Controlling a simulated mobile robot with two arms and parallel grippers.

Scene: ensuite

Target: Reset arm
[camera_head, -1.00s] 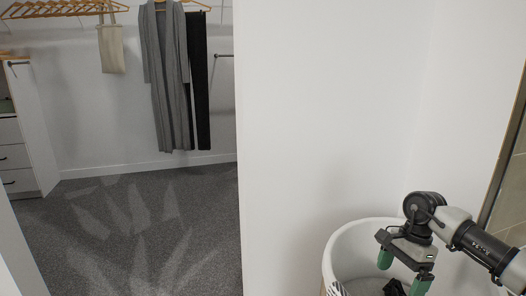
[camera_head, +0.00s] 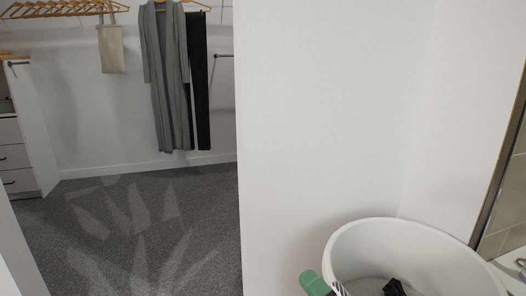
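A single green fingertip (camera_head: 314,284) of one of my grippers, most likely the right, shows at the bottom edge, just left of a white laundry basket (camera_head: 345,237). The rest of that gripper and its arm are below the picture, so its opening is hidden. My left gripper is not identifiable in view.
The round white basket stands at the lower right against a white wall (camera_head: 330,120), with a black item (camera_head: 394,288) inside. A white counter edge (camera_head: 510,270) is at far right. Grey carpet (camera_head: 140,230) lies open at left, below hanging clothes (camera_head: 167,80).

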